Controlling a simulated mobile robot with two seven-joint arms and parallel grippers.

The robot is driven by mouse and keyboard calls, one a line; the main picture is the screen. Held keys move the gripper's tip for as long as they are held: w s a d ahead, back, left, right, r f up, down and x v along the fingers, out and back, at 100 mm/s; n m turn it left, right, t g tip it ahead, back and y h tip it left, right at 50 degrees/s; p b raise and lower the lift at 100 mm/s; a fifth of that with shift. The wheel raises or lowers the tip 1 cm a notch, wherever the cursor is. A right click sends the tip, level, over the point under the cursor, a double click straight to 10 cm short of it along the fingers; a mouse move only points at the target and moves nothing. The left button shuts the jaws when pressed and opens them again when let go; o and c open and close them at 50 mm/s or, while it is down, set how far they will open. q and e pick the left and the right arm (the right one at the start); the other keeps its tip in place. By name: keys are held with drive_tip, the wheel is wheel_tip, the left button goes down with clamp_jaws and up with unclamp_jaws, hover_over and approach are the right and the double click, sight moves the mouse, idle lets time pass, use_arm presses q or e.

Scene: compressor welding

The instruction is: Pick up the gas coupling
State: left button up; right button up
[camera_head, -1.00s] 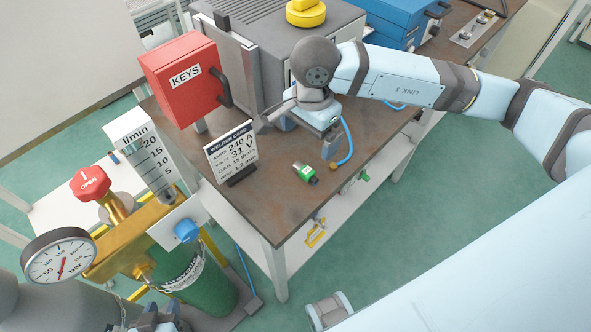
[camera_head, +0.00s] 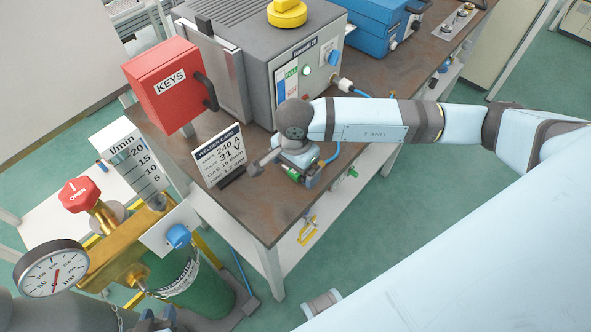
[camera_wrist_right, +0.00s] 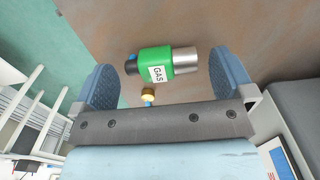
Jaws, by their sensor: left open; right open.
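The gas coupling (camera_wrist_right: 155,62) is a green body with a white GAS label, a silver end and a dark and blue end. It lies on the brown table top in the right wrist view, between the two blue fingers of my open right gripper (camera_wrist_right: 160,64). I cannot tell whether the fingers touch it; gaps show on both sides. In the head view only a green bit of the coupling (camera_head: 292,174) shows under my right gripper (camera_head: 287,171). My left gripper (camera_head: 157,321) is partly in view at the bottom edge, open, away from the table.
A brass fitting (camera_wrist_right: 149,97) on a blue hose lies close beside the coupling. The welding card (camera_head: 219,155) and red KEYS box (camera_head: 173,85) stand left of my right gripper. The grey machine (camera_head: 262,75) is behind. The gas cylinder (camera_head: 203,290) stands front left.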

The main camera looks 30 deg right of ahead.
drive_tip(key=shift+f, duration=0.5)
drive_tip(key=c, duration=1)
drive_tip(key=shift+o, duration=0.2)
wheel_tip(320, 180, up, 20)
drive_tip(key=shift+b, duration=0.35)
